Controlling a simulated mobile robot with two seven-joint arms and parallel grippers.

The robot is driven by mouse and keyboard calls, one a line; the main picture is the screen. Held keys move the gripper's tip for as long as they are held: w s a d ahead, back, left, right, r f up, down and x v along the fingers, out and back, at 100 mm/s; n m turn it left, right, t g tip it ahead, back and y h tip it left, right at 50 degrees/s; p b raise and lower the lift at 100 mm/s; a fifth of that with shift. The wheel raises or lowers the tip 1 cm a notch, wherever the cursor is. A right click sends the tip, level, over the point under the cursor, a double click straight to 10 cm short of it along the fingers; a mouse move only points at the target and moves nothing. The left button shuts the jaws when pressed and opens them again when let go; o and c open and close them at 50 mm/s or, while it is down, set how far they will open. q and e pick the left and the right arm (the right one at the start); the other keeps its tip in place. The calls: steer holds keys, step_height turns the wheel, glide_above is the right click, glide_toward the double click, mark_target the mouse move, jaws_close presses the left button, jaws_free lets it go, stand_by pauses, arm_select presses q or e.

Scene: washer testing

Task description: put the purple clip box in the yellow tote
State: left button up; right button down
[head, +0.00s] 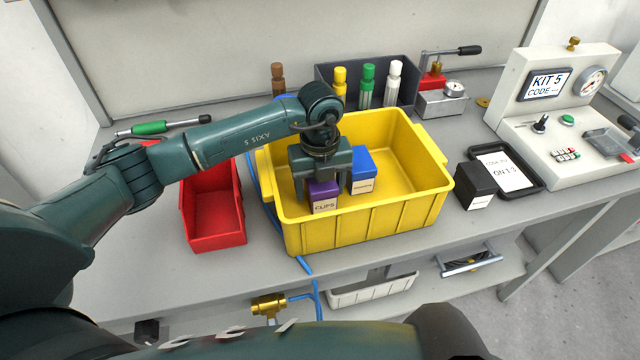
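The purple clip box (323,197), labelled CLIPS, is inside the yellow tote (370,232), near its front left part. My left gripper (321,182) points down into the tote, with its fingers on either side of the purple box. I cannot tell whether the fingers press on the box or stand slightly apart from it. The underside of the box is not clear, so I cannot tell whether it rests on the tote floor. My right gripper is not in view.
A blue box (362,172) is in the tote, right of the purple one. A red bin (215,222) stands left of the tote. A grey bin with bottles (367,85) stands behind.

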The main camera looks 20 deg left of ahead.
arm_select(q)
steer(key=shift+o, duration=0.6)
steer(key=shift+r, duration=0.1)
steer(key=shift+r, duration=0.25)
step_height(320, 180, up, 12)
steer(key=shift+f+b, duration=0.15)
steer(key=shift+b, duration=0.25)
